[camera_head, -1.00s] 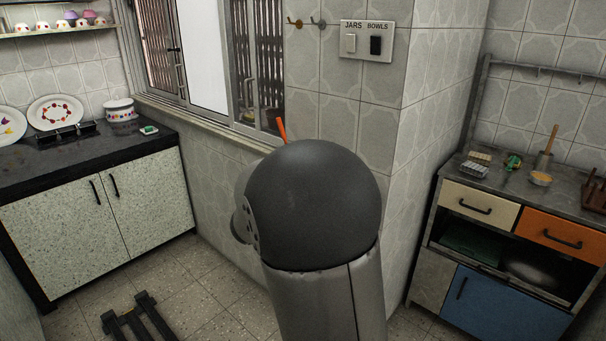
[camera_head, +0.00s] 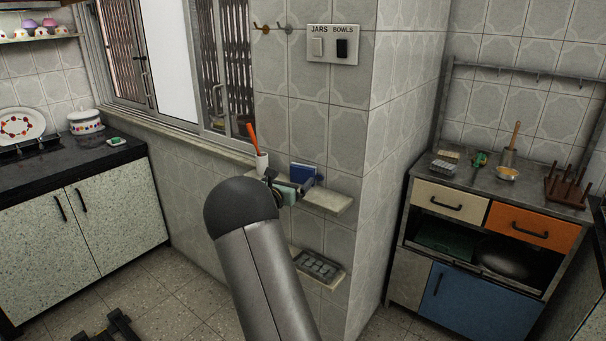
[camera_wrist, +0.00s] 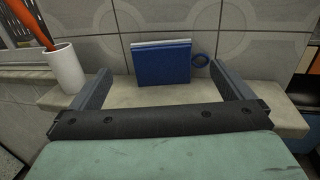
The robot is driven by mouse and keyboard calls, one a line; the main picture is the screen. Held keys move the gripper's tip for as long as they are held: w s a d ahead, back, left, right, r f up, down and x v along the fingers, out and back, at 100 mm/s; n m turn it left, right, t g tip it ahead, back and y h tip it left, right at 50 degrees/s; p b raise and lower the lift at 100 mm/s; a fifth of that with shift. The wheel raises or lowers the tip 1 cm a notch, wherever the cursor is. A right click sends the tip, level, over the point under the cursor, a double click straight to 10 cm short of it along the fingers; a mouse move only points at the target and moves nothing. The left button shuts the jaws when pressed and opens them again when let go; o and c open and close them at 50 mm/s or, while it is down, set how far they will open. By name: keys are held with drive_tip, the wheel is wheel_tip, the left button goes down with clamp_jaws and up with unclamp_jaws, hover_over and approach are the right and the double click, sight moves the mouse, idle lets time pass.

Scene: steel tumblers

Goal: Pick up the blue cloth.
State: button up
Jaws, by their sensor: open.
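The blue cloth (camera_wrist: 163,63) is a flat, square, upright blue piece with a pale top edge, on a wall shelf against the tiles. In the head view the blue cloth (camera_head: 303,173) shows just above the shelf, partly hidden by my gripper. My gripper (camera_wrist: 161,70) is open and empty in the wrist view, one finger to each side of the cloth in the picture. The cloth appears beyond the fingertips; the exact gap is hard to judge. In the head view my gripper (camera_head: 296,188) is at the shelf, partly hidden by my arm.
A white cup (camera_wrist: 66,69) holding an orange-handled utensil stands left of the cloth. The upper shelf (camera_head: 330,202) is narrow; a lower shelf (camera_head: 318,267) holds a grey tray. The tiled wall is close behind.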

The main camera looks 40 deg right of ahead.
sight(301, 169)
drive_tip(key=p+x, duration=0.1)
drive_tip(key=x, duration=0.5)
drive_tip(key=shift+w+d+r, duration=0.1)
drive_tip(key=shift+d+r, duration=0.05)
drive_tip(key=shift+d, duration=0.1)
drive_tip(key=c, duration=0.9)
